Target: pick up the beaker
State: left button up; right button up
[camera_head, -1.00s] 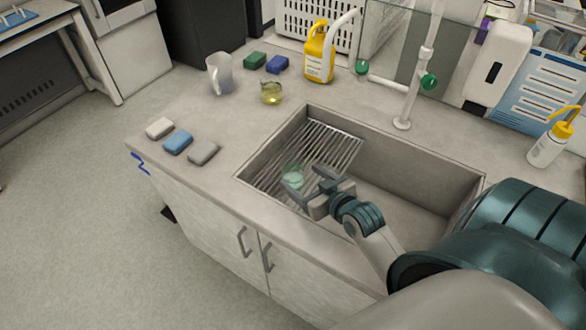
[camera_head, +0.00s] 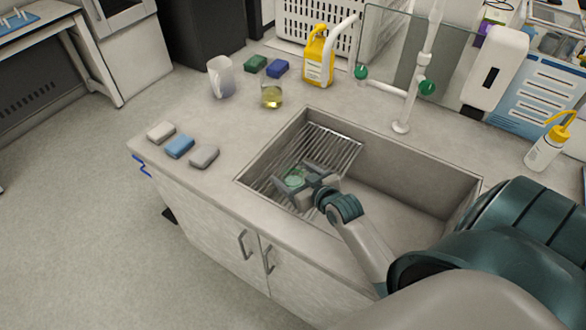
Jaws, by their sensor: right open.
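A small clear beaker with a greenish tint (camera_head: 294,179) stands on the wire rack (camera_head: 330,145) in the left part of the sink. My right gripper (camera_head: 293,182) reaches in from the lower right. Its open fingers are at the beaker and appear to lie on either side of it; I cannot tell whether they touch it. The fingers partly hide the beaker. Another glass vessel with yellow liquid (camera_head: 271,95) stands on the counter behind the sink. My left gripper is not in view.
The sink's rim (camera_head: 250,184) and walls surround the right gripper. On the counter are a white pitcher (camera_head: 221,78), a yellow jug (camera_head: 318,62), a white faucet (camera_head: 409,95), several coloured sponges (camera_head: 180,146) and a wash bottle (camera_head: 546,150). The sink's right part is empty.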

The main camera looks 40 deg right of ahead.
aim_at(288, 169)
jog(key=x, duration=0.1)
jog(key=p+x, duration=0.1)
jog(key=x, duration=0.1)
jog(key=shift+d+r, duration=0.15)
jog(key=shift+d, duration=0.05)
jog(key=shift+w+f, duration=0.3)
jog(key=shift+w, duration=0.2)
jog(key=c, duration=1.2)
jog(key=shift+r, duration=0.15)
